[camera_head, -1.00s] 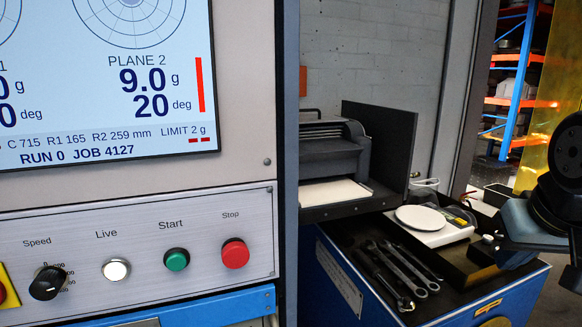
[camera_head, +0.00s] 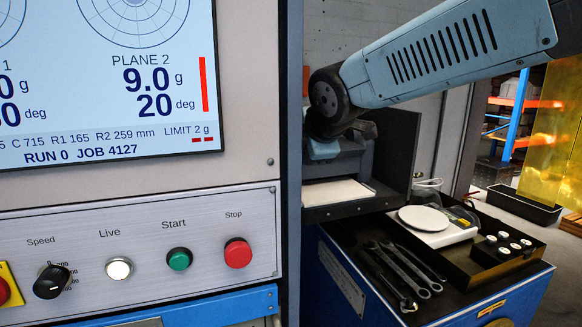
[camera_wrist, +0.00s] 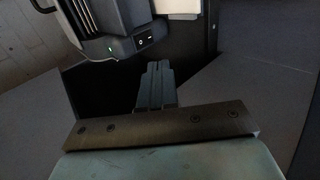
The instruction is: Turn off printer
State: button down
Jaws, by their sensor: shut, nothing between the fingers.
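The dark grey printer (camera_head: 345,172) stands on the blue cabinet, with a white sheet (camera_head: 336,192) in its front tray. My arm hides its upper left part in the head view. In the wrist view the printer (camera_wrist: 120,18) is at the top left. A small green light (camera_wrist: 110,49) glows on it, beside a black rocker switch (camera_wrist: 145,38) with a white mark. My gripper (camera_wrist: 158,67) is shut and empty, its fingertips just below the switch in the picture. I cannot tell the gap between them. The fingers do not show clearly in the head view.
The balancing machine's panel, with a red Stop button (camera_head: 238,253) and green Start button (camera_head: 179,259), fills the left. The cabinet top (camera_head: 372,243) holds wrenches, a scale (camera_head: 424,218) and small weights (camera_head: 502,243).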

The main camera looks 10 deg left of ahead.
jog(key=shift+a, duration=0.1)
dwell(0.3)
jog(key=w+a+r+x, duration=0.1)
jog(key=r+x, duration=0.1)
jog(key=x, duration=1)
jog(key=shift+w+a, duration=0.2)
jog(key=shift+w, duration=0.3)
jog(key=shift+f, duration=0.1)
jog(key=shift+w, duration=0.15)
jog(key=shift+r, duration=0.25)
jog(key=shift+r, duration=0.65)
